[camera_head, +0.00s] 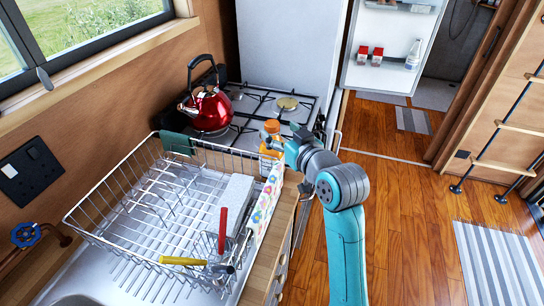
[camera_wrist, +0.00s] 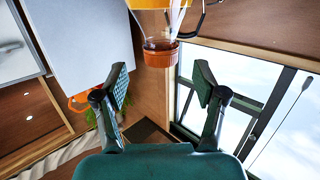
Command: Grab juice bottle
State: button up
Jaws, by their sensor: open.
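The juice bottle (camera_head: 271,127), with an orange cap and a yellow-orange body, stands upright beside the stove, at the far right corner of the dish rack. In the wrist view, which looks upside down, its cap and neck (camera_wrist: 160,52) show at the top edge, with most of the body cut off. My gripper (camera_head: 272,141) is open and empty, right at the bottle and partly covering it in the head view. Contact cannot be told.
The wire dish rack (camera_head: 85,212) is at the left, with red- and yellow-handled utensils (camera_head: 182,261) inside. A red kettle (camera_head: 210,108) stands on the stove (camera_head: 243,130) beyond the bottle. The fridge (camera_head: 290,45) rises behind. The wooden floor at right is open.

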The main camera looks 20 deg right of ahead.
aim_at(276, 129)
jog(key=x, duration=0.5)
jog(key=shift+s, duration=0.1)
jog(key=shift+c, duration=0.3)
grip_shut()
